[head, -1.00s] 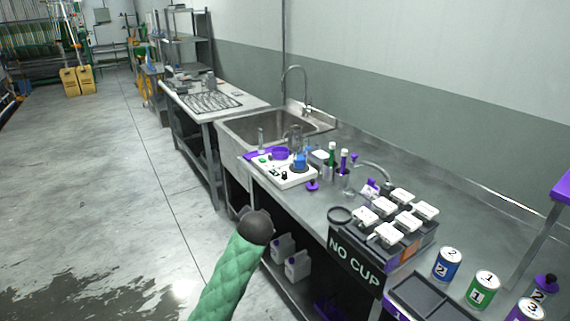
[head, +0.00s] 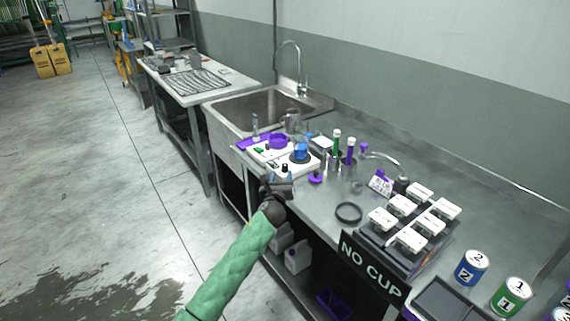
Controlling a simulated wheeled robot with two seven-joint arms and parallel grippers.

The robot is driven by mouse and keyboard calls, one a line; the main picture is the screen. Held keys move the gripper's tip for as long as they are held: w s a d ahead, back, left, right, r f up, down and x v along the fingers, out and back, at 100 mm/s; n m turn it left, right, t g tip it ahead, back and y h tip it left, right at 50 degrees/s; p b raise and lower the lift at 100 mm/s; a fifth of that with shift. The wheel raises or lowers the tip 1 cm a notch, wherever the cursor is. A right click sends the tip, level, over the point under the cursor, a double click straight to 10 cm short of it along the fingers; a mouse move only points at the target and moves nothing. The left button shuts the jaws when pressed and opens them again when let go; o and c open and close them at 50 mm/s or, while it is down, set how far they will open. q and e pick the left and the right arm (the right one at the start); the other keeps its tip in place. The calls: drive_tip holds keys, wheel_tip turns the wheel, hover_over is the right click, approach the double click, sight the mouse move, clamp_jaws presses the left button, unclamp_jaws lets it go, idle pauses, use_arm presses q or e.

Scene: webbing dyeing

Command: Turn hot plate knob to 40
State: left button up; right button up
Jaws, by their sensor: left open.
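The white hot plate (head: 306,163) sits on the steel counter just right of the sink, with a blue item (head: 300,151) on its top. A small black knob (head: 285,168) shows on its front face; its setting is too small to read. My left gripper (head: 279,178) is open in front of the hot plate's front face, close below the knob. Whether it touches the knob cannot be told. My left arm in its green sleeve comes up from the bottom. My right gripper is out of view.
Green and purple markers (head: 337,143), a black ring (head: 348,212), a rack of white boxes (head: 402,206) and numbered cans (head: 471,267) stand to the right. A "NO CUP" sign (head: 372,268) hangs at the counter's front edge.

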sight(284, 166)
use_arm(q)
drive_tip(key=shift+d+m, duration=0.1)
drive_tip(key=shift+m, duration=0.5)
drive_tip(key=shift+w+f+m, duration=0.1)
drive_tip(key=shift+w+m, duration=0.15)
drive_tip(key=shift+m, duration=0.15)
drive_tip(key=shift+w+d+r, duration=0.1)
drive_tip(key=shift+w+r, duration=0.1)
drive_tip(key=shift+w, duration=0.35)
drive_tip(key=shift+w+d+f+p, duration=0.15)
drive_tip(key=shift+w+p, duration=0.1)
drive_tip(key=shift+w, duration=0.8)
drive_tip(key=shift+w+d+p, duration=0.15)
drive_tip(key=shift+w+p, duration=0.05)
drive_tip(key=shift+w, duration=0.85)
drive_tip(key=shift+w+d+f+p, duration=0.15)
drive_tip(key=shift+w+p, duration=0.1)
drive_tip(key=shift+w, duration=0.8)
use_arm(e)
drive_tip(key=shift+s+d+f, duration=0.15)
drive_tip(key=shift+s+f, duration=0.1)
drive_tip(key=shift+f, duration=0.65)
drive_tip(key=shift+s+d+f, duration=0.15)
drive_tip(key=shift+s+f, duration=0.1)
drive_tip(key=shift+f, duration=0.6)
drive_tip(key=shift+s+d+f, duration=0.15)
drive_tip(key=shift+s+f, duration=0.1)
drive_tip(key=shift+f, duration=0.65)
use_arm(q)
drive_tip(key=shift+r, duration=0.15)
